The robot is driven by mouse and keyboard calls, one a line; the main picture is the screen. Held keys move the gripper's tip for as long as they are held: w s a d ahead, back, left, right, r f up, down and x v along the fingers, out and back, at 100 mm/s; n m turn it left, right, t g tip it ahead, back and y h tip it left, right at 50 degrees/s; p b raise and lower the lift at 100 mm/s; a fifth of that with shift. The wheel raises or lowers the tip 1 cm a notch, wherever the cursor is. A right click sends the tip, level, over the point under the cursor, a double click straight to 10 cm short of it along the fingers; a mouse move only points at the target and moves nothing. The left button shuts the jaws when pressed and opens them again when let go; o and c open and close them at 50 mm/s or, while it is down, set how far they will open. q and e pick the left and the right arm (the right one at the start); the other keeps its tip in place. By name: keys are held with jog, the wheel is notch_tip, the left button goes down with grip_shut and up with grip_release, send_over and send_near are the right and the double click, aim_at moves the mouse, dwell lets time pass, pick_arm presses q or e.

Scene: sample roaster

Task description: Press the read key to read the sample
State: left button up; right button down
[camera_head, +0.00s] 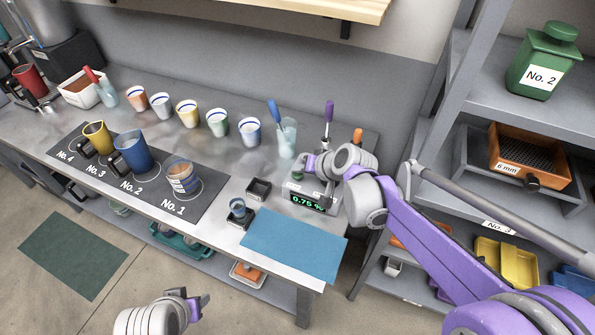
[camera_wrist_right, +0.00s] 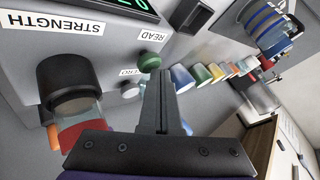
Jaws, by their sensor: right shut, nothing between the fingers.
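The meter (camera_head: 312,195) sits at the right end of the bench, with a lit green display reading about 0.75. In the wrist view the green key (camera_wrist_right: 150,62) is beside the READ label (camera_wrist_right: 152,32). My right gripper (camera_head: 316,172) is over the meter, shut and empty. In the wrist view its fingertips (camera_wrist_right: 159,76) appear right at the green key; I cannot tell whether they touch it. A dark cylinder (camera_wrist_right: 73,78) stands beside the STRENGTH label. My left gripper (camera_head: 193,301) is low in front of the bench, away from the meter; its jaws are unclear.
A blue mat (camera_head: 295,245) lies in front of the meter. A small black tray (camera_head: 258,189) and several cups stand to its left. A tumbler with a blue-handled tool (camera_head: 287,140) stands behind. Shelving (camera_head: 440,130) rises on the right.

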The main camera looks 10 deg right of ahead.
aim_at(300, 176)
jog(key=shift+r+p, duration=0.35)
jog(key=shift+r, duration=0.3)
jog(key=shift+r, duration=0.1)
notch_tip(300, 176, up, 5)
jog(key=p, duration=0.3)
dwell(0.6)
